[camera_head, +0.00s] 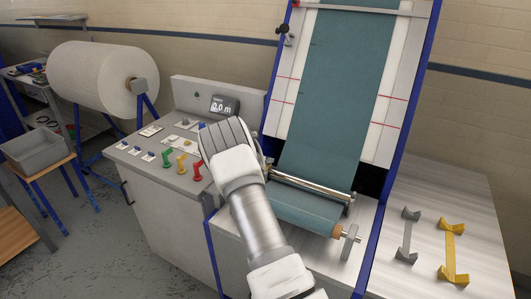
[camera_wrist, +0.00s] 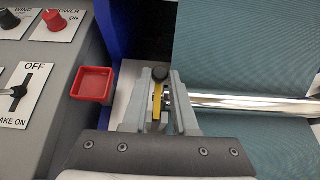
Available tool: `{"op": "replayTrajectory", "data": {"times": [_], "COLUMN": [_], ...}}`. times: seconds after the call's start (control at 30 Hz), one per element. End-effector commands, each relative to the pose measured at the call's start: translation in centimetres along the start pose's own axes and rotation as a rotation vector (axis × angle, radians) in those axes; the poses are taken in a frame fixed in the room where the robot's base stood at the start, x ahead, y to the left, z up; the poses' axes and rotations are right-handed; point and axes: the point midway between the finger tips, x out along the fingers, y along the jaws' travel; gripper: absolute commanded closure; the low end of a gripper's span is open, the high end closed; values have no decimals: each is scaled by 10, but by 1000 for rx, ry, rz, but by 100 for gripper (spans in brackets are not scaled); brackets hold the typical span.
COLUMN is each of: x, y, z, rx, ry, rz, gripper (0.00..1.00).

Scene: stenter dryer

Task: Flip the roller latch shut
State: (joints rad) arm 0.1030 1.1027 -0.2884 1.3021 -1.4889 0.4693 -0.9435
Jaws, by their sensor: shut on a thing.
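The roller latch (camera_wrist: 157,101) shows in the wrist view as a narrow yellow lever with a black knob at its far end, at the left end of the shiny metal roller (camera_wrist: 260,104). My gripper (camera_wrist: 157,82) has its two grey fingers on either side of the lever and is shut on it. The lever points up in the picture; I cannot tell its exact tilt. In the head view my gripper (camera_head: 227,140) hides the latch, and the roller (camera_head: 308,187) lies across the teal fabric to its right.
A control panel (camera_head: 151,164) with coloured levers stands left of my gripper. A red square tray (camera_wrist: 93,83) is close to my left finger. Blue frame posts (camera_head: 399,100) flank the fabric (camera_head: 335,80). Grey (camera_head: 407,238) and yellow (camera_head: 450,250) handled pieces lie on the right table.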

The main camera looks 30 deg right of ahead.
Motion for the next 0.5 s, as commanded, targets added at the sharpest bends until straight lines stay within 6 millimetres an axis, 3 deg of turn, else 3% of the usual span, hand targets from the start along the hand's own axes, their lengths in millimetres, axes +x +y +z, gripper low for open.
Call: {"op": "replayTrajectory", "data": {"times": [0.5], "x": [6], "y": [-1], "z": [3], "rx": [1], "ry": [143], "rz": [1], "gripper": [100]}}
